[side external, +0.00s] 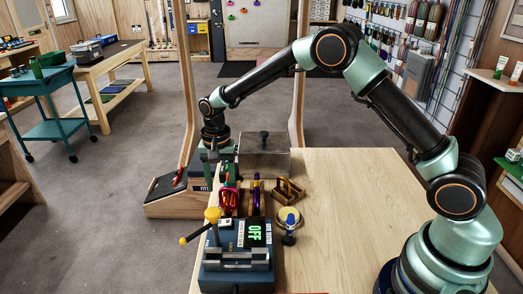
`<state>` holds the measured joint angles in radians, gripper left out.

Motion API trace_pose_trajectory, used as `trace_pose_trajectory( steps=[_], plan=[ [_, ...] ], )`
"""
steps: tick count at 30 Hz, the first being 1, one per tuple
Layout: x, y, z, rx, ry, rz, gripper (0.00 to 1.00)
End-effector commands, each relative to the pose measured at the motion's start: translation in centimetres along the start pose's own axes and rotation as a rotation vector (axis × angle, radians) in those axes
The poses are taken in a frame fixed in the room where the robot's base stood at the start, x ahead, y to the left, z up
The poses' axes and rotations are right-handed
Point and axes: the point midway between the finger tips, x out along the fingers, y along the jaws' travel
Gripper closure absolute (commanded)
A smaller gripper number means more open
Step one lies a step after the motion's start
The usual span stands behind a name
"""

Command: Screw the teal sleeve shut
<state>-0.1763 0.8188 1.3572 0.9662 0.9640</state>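My gripper (215,158) points down at the far left part of the wooden table, just above and behind a cluster of coloured gear. It is small and dark here, and I cannot make out its fingers or whether they hold anything. Red and magenta looped gear (229,198), which looks like carabiners, hangs or stands below and right of the gripper. A narrow purple piece (256,188) stands to its right. I cannot pick out a teal sleeve in this view; it is too small or hidden.
A dark blue device (237,270) with a green "OFF" display and yellow-knobbed lever stands at the front. A grey metal box (264,155) is behind the gear. The table's (345,215) middle is clear.

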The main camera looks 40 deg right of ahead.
Motion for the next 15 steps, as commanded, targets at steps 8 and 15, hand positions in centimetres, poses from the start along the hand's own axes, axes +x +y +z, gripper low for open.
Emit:
trace_pose_trajectory(
  steps=[8,15],
  plan=[
    [-0.99,-0.09,-0.03,0.0,0.002,-0.003,0.45],
    [-1.11,-0.07,-0.03,0.0,0.002,-0.003,0.45]
  ],
)
